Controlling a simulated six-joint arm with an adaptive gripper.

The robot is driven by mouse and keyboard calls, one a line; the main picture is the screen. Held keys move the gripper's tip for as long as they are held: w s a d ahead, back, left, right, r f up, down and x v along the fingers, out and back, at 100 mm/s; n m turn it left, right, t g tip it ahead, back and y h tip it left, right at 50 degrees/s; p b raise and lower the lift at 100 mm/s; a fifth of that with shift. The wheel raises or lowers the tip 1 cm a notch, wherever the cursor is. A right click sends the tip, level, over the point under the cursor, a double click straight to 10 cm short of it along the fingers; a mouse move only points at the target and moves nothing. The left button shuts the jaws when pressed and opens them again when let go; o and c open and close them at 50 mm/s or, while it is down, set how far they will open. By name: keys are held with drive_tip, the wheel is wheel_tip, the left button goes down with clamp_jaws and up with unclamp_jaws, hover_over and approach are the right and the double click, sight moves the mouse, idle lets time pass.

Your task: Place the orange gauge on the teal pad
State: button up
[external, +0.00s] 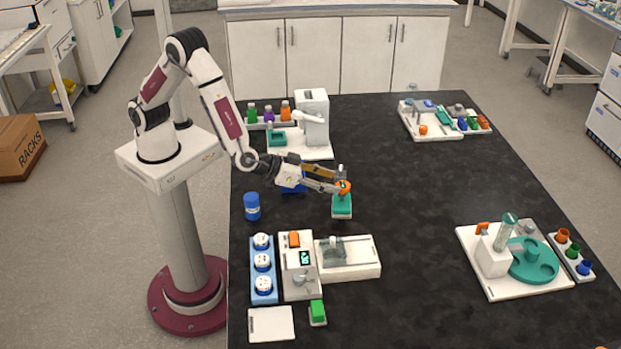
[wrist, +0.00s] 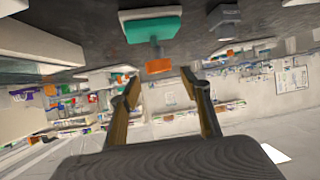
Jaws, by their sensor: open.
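The teal pad (external: 342,211) sits near the middle of the black table on a pale base. A small orange piece (external: 344,187), which looks like the orange gauge, shows just above the pad at my fingertips. I cannot tell whether the stem rests on the pad. My gripper (external: 337,187) reaches in from the left, tilted slightly down. In the wrist view its fingers (wrist: 164,83) are apart, with the orange piece beyond the gap.
A blue jar (external: 252,206) stands left of the pad. A white instrument (external: 298,266) and a tray (external: 348,258) are in front. A white dispenser (external: 314,117) stands behind. A teal turntable station (external: 534,260) is at right. The table right of the pad is clear.

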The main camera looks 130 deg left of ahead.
drive_tip(key=v, duration=0.7)
idle(0.7)
drive_tip(key=d+r+m+t+h, duration=0.3)
drive_tip(key=d+r+h, duration=0.3)
drive_tip(key=d+r, duration=0.3)
drive_tip(key=s+d+r+m+h, duration=0.3)
drive_tip(key=s+d+r+h, duration=0.1)
drive_tip(key=s+d+r, duration=0.25)
drive_tip(key=s+a+f+m+g, duration=0.1)
drive_tip(key=s+g, duration=0.4)
drive_tip(key=s, duration=2.4)
drive_tip(key=a+m, duration=0.1)
drive_tip(key=m, duration=0.1)
drive_tip(key=shift+s+f+m+g, duration=0.2)
drive_tip(key=shift+s+m+g, duration=0.05)
drive_tip(key=shift+m+g, duration=0.15)
